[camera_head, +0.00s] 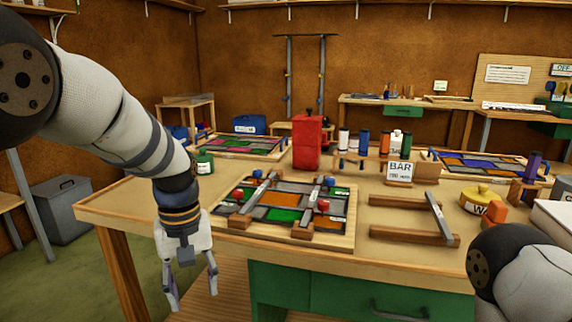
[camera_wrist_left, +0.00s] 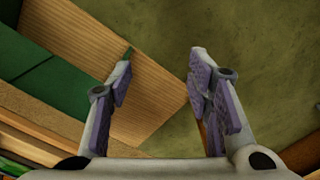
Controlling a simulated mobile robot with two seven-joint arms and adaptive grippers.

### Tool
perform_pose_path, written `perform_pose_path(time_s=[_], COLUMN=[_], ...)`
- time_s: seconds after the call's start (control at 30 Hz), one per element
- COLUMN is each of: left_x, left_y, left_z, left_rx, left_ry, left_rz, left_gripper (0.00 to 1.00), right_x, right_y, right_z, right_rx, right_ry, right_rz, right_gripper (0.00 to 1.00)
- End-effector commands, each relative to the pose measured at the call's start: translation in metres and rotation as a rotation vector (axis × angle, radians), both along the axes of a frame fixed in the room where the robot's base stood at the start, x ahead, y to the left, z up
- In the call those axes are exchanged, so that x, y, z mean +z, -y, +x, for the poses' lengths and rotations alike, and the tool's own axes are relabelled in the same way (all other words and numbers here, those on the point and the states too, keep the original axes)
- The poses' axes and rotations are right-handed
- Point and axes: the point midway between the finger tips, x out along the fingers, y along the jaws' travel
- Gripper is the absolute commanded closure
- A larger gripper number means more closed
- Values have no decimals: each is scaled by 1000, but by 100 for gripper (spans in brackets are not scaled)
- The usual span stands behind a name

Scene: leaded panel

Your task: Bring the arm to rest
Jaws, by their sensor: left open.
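My left arm (camera_head: 130,125) comes in from the left and hangs down at the near left edge of the workbench. My left gripper (camera_head: 192,292) points down, open and empty, in front of the bench edge and below its top. In the left wrist view the two fingers (camera_wrist_left: 160,90) stand apart, with only floor and wood seen between them. Part of my right arm (camera_head: 515,275) shows at the lower right; its gripper is out of view.
A green drawer front (camera_head: 390,305) is below. Open floor (camera_head: 120,260) lies left.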

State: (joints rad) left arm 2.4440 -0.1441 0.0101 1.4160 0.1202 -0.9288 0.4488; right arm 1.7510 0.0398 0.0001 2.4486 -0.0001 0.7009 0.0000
Motion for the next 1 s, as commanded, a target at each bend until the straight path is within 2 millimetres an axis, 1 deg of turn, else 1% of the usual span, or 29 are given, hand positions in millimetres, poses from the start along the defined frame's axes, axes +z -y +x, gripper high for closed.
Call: perform_pose_path(time_s=[0.03,0.07,0.1,0.13,0.17,0.2,0.27,0.3,0.37,0.4,0.5,0.6,0.7,1.0], left_x=[-39,-62,-93,-116,-139,-168,-204,-224,-243,-250,-252,-246,-243,-244], left_y=[-7,-12,-19,-24,-29,-35,-43,-48,-53,-55,-57,-57,-57,-58], left_z=[-16,-26,-42,-57,-75,-102,-148,-182,-233,-263,-326,-359,-368,-367], left_rx=[-15,-28,-49,-67,-86,-113,-159,-191,-237,-267,-326,-359,-372,-371], left_ry=[-26,-32,-40,-45,-52,-61,-73,-81,-92,-96,-104,-103,-97,-95], left_rz=[0,1,3,3,4,4,3,0,-6,-11,-24,-34,-36,-35], left_gripper=[54,54,54,54,54,54,54,54,54,54,54,54,54,54], right_x=[-1,-1,0,0,0,0,0,0,0,0,0,0,0,0], right_y=[0,0,0,0,0,0,0,0,0,0,0,0,0,0], right_z=[-1,-1,-1,-1,-1,-2,-2,-2,-2,-1,-1,-1,-1,-1], right_rx=[0,0,0,0,0,0,0,0,0,0,0,0,0,0], right_ry=[-2,-3,-3,-3,-4,-4,-5,-5,-4,-4,-3,-3,-3,-4], right_rz=[0,0,0,0,0,0,0,0,0,0,0,0,0,0], right_gripper=[60,60,60,60,60,60,60,60,60,60,60,60,60,60])
